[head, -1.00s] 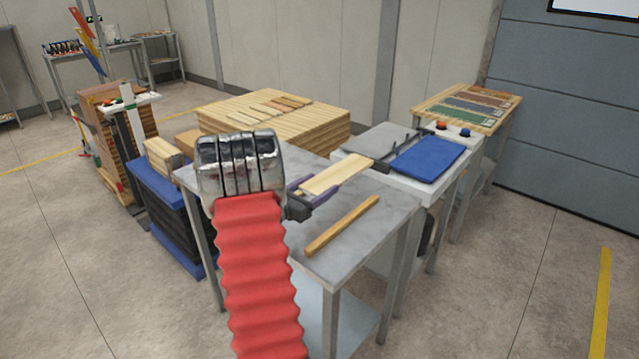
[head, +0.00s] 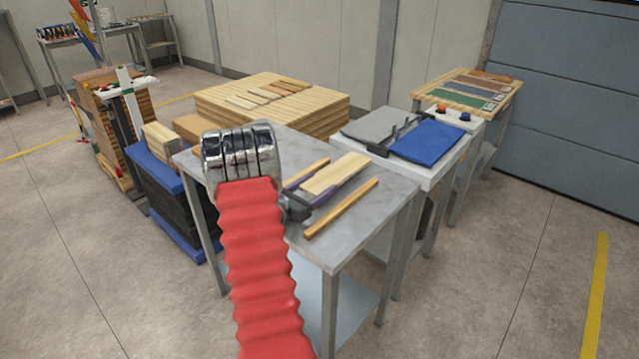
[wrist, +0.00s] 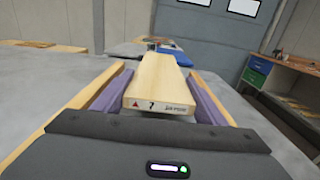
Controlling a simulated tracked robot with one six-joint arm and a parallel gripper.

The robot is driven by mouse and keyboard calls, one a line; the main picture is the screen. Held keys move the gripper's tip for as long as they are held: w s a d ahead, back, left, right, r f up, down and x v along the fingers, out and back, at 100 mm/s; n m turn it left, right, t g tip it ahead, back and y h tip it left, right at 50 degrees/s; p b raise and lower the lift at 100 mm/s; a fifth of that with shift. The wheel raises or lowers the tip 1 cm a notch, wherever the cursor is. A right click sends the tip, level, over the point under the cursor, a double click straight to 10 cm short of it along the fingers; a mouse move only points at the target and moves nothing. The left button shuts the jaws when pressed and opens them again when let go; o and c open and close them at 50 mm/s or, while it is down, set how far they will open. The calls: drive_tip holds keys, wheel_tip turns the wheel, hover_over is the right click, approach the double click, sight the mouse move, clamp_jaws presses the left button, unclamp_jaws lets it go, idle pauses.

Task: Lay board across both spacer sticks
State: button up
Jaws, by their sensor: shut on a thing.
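A light wooden board (head: 337,174) is clamped between the purple fingers of my gripper (head: 330,182). In the wrist view the board (wrist: 160,77) points away from my gripper (wrist: 157,88), its near end marked with a red triangle and a 7. One spacer stick (head: 343,208) lies on the grey table to the right of the board. The other stick (head: 312,171) shows left of it, partly hidden by my gripper. The board runs roughly parallel to both sticks, between them in the picture. I cannot tell its height above the table.
The grey table (head: 385,200) is otherwise mostly clear. A white machine with a blue pad (head: 427,140) and a grey plate stands just behind it at right. A large wood stack (head: 300,115) stands behind, and a blue-topped stack (head: 160,175) at left.

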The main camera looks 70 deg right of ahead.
drive_tip(key=shift+s+a+f, duration=0.15)
drive_tip(key=shift+f, duration=0.45)
drive_tip(key=shift+s+a+f, duration=0.1)
drive_tip(key=shift+f, duration=0.5)
idle(0.7)
drive_tip(key=o, duration=1.2)
drive_tip(key=shift+o, duration=0.2)
drive_tip(key=v, duration=0.4)
drive_tip(key=r+v, duration=0.1)
drive_tip(key=v, duration=0.4)
drive_tip(key=r+v, duration=0.1)
drive_tip(key=v, duration=0.3)
drive_tip(key=shift+w+a, duration=0.15)
drive_tip(key=shift+w, duration=0.3)
drive_tip(key=shift+r, duration=0.1)
